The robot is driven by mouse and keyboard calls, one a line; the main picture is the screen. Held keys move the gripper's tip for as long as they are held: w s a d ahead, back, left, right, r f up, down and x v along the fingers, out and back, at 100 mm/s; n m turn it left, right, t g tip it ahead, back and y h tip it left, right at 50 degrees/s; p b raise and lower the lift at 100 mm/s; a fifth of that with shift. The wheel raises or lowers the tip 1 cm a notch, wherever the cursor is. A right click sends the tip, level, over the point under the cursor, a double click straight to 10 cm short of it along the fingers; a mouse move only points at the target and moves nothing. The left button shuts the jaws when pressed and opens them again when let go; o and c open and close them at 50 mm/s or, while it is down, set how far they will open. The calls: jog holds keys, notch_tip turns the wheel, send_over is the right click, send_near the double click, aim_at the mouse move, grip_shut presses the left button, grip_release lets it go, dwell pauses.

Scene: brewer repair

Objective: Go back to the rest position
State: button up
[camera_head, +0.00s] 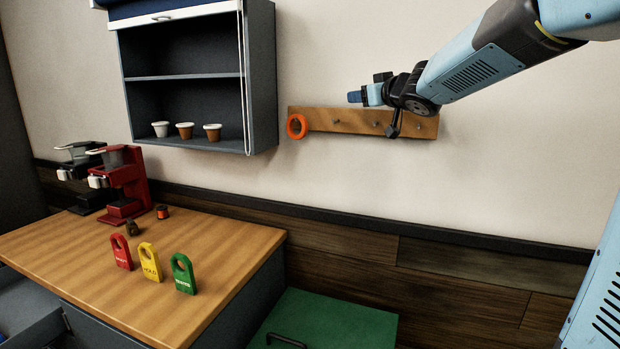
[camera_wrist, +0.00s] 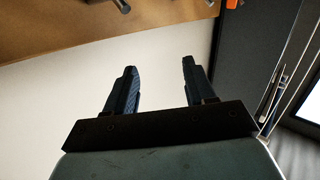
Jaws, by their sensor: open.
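My gripper (camera_head: 356,96) is raised in front of the wooden peg rail on the wall, at the upper right of the head view, and points left. In the wrist view my gripper (camera_wrist: 158,80) shows two dark fingers standing apart with nothing between them. My light blue arm (camera_head: 480,72) reaches in from the upper right.
An orange ring (camera_head: 297,126) hangs at the left end of the peg rail (camera_head: 355,121). An open cabinet (camera_head: 262,75) holds three cups. Red, yellow and green tags (camera_head: 183,274) and a red brewer (camera_head: 128,182) stand on the wooden counter (camera_head: 215,235). A green lid (camera_head: 340,318) is below.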

jog(key=s+d+f+m+g+h, duration=0.1)
jog(key=s+d+f+m+h, duration=0.25)
jog(key=s+d, duration=0.35)
jog(key=s+d+f+m+g+h, duration=0.25)
jog(key=s+d+h, duration=0.2)
jog(key=s, duration=0.35)
jog(key=s+f+g, duration=0.2)
jog(key=s+f, duration=0.2)
jog(key=s, duration=0.3)
jog(key=s+a+f+g+y, duration=0.1)
jog(key=s+f+g, duration=0.1)
jog(key=s+f, duration=0.3)
jog(key=s+a+f+g, duration=0.1)
jog(key=s+f, duration=0.4)
jog(key=s, duration=0.5)
jog(key=shift+s+g, duration=0.4)
jog(key=shift+g, duration=0.25)
jog(key=shift+c, duration=0.4)
